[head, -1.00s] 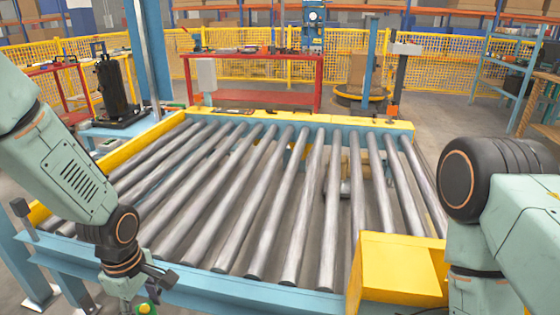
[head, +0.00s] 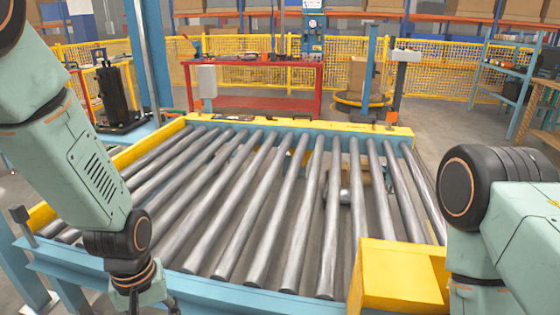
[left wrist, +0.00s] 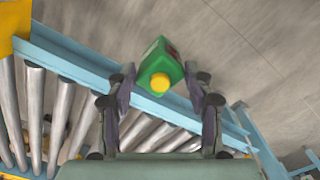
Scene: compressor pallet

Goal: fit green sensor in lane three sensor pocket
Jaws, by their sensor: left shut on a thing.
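The green sensor (left wrist: 157,62) is a green block with a round yellow knob (left wrist: 160,83), seen in the left wrist view. My left gripper (left wrist: 160,78) is shut on it, with one dark finger on each side. The sensor is held over the blue rail of the conveyor; the height is hard to judge. In the head view, my left gripper (head: 150,304) is at the bottom edge, mostly cut off, and the sensor is out of frame. My right arm shows at the right, but its gripper is out of frame. I cannot make out the lane three pocket.
The roller conveyor (head: 262,215) fills the middle, with a blue front rail (head: 215,292) and a yellow box-shaped cover (head: 400,278) at its front right. A red table (head: 255,63) stands behind it. Grey floor (left wrist: 265,45) shows beyond the rail.

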